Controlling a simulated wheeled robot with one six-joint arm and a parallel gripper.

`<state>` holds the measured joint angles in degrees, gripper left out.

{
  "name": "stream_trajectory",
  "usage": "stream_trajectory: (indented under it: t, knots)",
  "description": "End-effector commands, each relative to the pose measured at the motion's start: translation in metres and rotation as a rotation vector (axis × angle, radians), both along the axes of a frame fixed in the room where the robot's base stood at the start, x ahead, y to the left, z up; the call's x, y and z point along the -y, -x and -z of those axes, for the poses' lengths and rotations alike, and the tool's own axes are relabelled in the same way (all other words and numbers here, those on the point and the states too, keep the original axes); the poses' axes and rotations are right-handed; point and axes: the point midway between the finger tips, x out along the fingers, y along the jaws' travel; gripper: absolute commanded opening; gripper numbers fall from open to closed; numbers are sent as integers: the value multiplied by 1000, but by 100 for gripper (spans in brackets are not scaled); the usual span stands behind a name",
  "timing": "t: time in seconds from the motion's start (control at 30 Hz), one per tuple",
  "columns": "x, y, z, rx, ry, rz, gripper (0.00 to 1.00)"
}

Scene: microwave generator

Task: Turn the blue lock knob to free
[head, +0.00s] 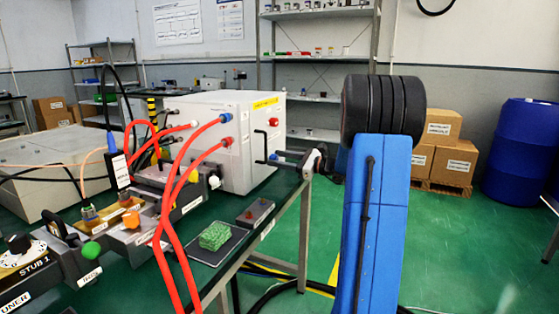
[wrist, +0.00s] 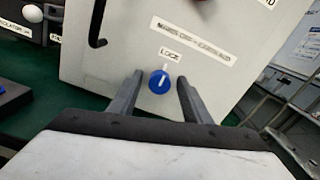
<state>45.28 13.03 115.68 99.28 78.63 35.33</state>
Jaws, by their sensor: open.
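The round blue lock knob (wrist: 159,84) sits on the pale front panel (wrist: 120,60) of the generator box (head: 225,140). Its white mark points upward in the wrist view, toward a label reading LOCK (wrist: 170,54). My gripper (wrist: 160,78) is open, with one finger on each side of the knob. A gap shows between each finger and the knob, and no contact is visible. In the head view my gripper (head: 272,158) reaches left to the box's panel. A small blue patch shows by the fingers there; the knob is otherwise hard to make out.
A black handle (wrist: 97,24) stands out from the panel, left of the knob. A red button (wrist: 264,4) is above. Red hoses (head: 180,175) and a green block (head: 215,235) are on the bench, left of my arm.

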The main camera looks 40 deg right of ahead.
Motion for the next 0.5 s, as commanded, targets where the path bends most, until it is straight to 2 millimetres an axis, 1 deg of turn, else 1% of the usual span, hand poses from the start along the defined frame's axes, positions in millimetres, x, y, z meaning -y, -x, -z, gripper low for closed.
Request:
stream_trajectory:
  t: [0.1,0.17,0.2,0.27,0.3,0.5]
  knots:
    - [0,0,0,0,0,0,44]
    - [0,0,0,0,0,0,30]
    - [0,0,0,0,0,0,20]
    - [0,0,0,0,0,0,6]
    - [0,0,0,0,0,0,3]
    - [0,0,0,4,7,0,3]
